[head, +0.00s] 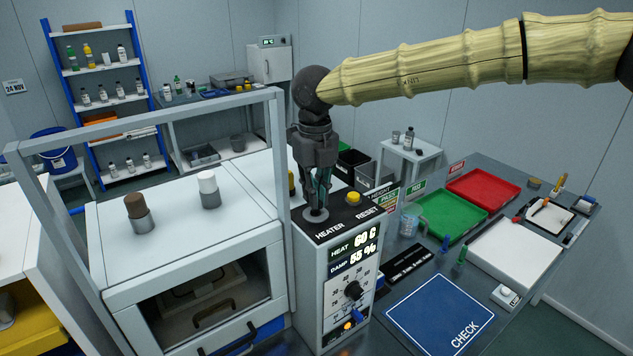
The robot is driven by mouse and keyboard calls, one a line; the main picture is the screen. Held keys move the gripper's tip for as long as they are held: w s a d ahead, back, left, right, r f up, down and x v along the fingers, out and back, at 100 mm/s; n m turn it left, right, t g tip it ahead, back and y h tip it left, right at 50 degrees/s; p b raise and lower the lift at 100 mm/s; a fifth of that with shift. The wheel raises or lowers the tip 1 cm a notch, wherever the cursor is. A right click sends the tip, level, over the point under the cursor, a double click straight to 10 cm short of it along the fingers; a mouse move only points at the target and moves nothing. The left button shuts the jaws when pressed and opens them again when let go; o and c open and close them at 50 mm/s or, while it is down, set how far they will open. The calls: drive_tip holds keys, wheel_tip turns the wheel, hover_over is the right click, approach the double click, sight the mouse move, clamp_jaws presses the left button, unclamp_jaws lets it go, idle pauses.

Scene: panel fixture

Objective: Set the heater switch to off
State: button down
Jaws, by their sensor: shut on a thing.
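The control box (312,275) stands at the middle front, with a black top labelled HEATER and RESET. The heater switch (315,215) sits on that top above the HEATER label; its round base shows, while its lever is mostly hidden by the fingers. My gripper (318,203) points straight down from above and is shut on the heater switch. Which way the lever is set cannot be seen. The front display (353,251) reads HEAT 60 C and DAMP 55 %.
A yellow reset button (354,198) is close right of my gripper. A grey frame post (280,160) and a white cabinet (180,240) stand to the left. A beaker (409,225), green tray (450,217), red tray (484,189) and blue CHECK mat (440,313) are on the right bench.

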drive_tip(key=shift+r+n+p, duration=0.1)
drive_tip(key=shift+n+p, duration=0.35)
drive_tip(key=shift+n, duration=0.15)
drive_tip(key=c, duration=1.5)
unclamp_jaws()
drive_tip(key=shift+w+d, duration=0.1)
wheel_tip(320, 180, up, 12)
drive_tip(key=shift+f, duration=0.1)
